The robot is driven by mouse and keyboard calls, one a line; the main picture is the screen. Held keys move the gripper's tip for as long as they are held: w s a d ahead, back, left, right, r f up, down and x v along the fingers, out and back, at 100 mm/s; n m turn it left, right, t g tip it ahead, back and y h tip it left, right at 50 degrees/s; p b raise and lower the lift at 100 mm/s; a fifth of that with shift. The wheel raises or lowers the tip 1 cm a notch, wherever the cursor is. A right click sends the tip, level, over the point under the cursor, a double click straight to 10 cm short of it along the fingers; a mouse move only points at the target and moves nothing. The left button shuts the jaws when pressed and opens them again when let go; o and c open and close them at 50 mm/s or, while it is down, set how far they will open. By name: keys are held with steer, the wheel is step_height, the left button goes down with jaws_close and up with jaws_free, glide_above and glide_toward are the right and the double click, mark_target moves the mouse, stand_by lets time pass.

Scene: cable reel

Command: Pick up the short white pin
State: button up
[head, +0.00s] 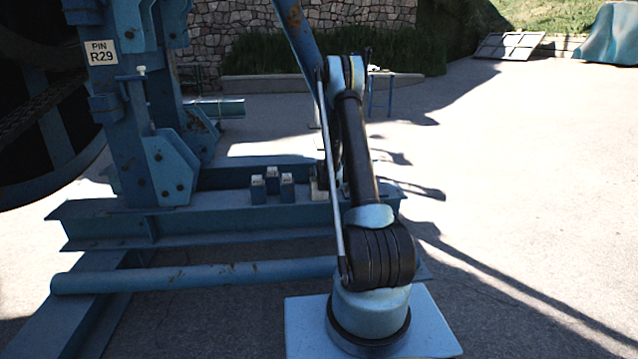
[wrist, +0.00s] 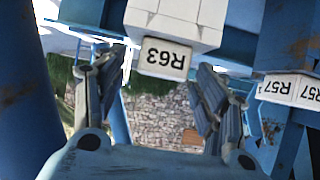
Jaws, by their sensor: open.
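In the wrist view my gripper (wrist: 153,64) is open, with one finger on each side of the picture. A white block with an upside-down R63 label (wrist: 165,57) shows between and beyond the fingertips; I see no clear contact. Another white-topped block, labelled R57 (wrist: 290,90), is at the right. In the head view, several short blue blocks with white tops (head: 272,180) stand on the blue beam, left of my arm. My arm hides my gripper there. I cannot tell for sure which piece is the short white pin.
The blue reel stand (head: 130,140) with a PIN R29 sign (head: 101,52) rises at the left. A rusty slanted blue bar (head: 297,35) passes close to my arm. A blue pipe (head: 190,276) lies in front of the beam. The paving (head: 530,190) at the right is clear.

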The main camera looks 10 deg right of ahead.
steer(key=shift+w+f, duration=0.3)
steer(key=shift+w, duration=0.2)
steer(key=c, duration=1.5)
steer(key=shift+r, duration=0.1)
step_height(320, 180, up, 10)
steer(key=shift+f, duration=0.1)
steer(key=shift+r, duration=0.2)
